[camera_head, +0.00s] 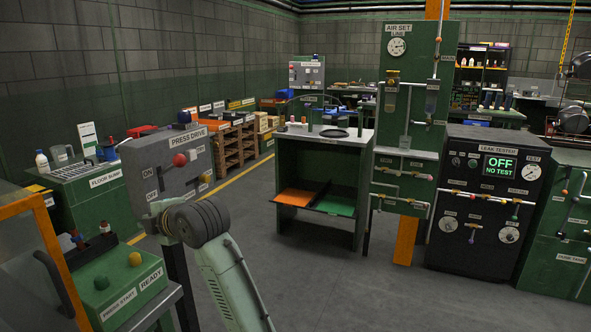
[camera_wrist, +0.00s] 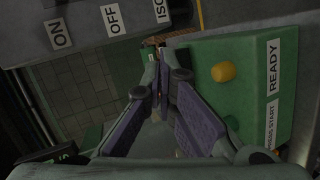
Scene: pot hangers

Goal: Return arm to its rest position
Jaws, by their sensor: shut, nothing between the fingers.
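My gripper (camera_wrist: 164,62) shows in the wrist view with its two purple-padded fingers brought together at the tips and nothing held. In the head view my pale green arm (camera_head: 228,275) rises from the bottom and bends left at a dark ribbed joint. The gripper end there is mostly hidden behind that joint, close in front of the grey press drive panel (camera_head: 140,168). The panel carries ON and OFF labels and a red-knobbed handle (camera_head: 180,160). In the wrist view the panel (camera_wrist: 85,40) lies past the fingertips at upper left.
A green press start box (camera_head: 115,285) with a yellow button (camera_wrist: 223,72) stands close beside the gripper. An orange-framed guard (camera_head: 45,250) is at left. A green bench (camera_head: 325,180), the air set board (camera_head: 410,120) and the leak tester (camera_head: 485,200) stand beyond. Floor at centre right is clear.

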